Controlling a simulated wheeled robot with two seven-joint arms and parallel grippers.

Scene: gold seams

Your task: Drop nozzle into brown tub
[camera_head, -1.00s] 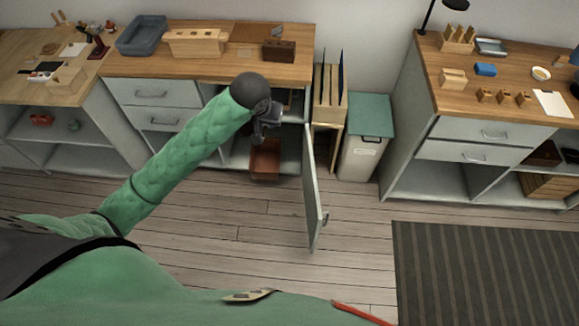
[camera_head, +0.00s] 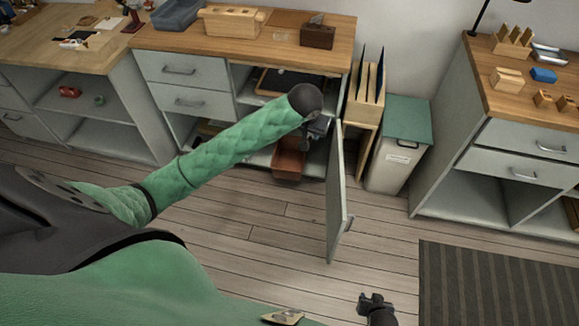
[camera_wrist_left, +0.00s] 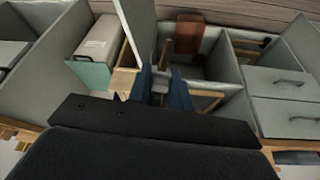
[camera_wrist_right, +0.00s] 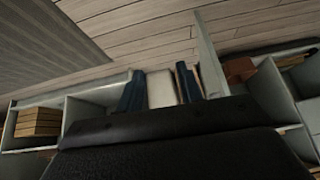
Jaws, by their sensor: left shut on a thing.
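The brown tub (camera_head: 288,163) stands low in the open compartment of the middle cabinet, partly hidden by my left gripper and arm. It also shows in the left wrist view (camera_wrist_left: 188,36). My left gripper (camera_head: 318,137) is just above and to the right of the tub in the head view. In the left wrist view its fingers (camera_wrist_left: 162,88) are shut on a small grey thing (camera_wrist_left: 161,80), which I take as the nozzle; its shape is mostly hidden. My right gripper (camera_head: 374,301) is low over the floor; its fingers (camera_wrist_right: 160,90) stand apart.
The open cabinet door (camera_head: 337,190) stands out to the right of the tub. A shelf with a dark tray (camera_head: 285,82) is above. A grey bin with green lid (camera_head: 403,125) stands right of the door. The floor in front is clear.

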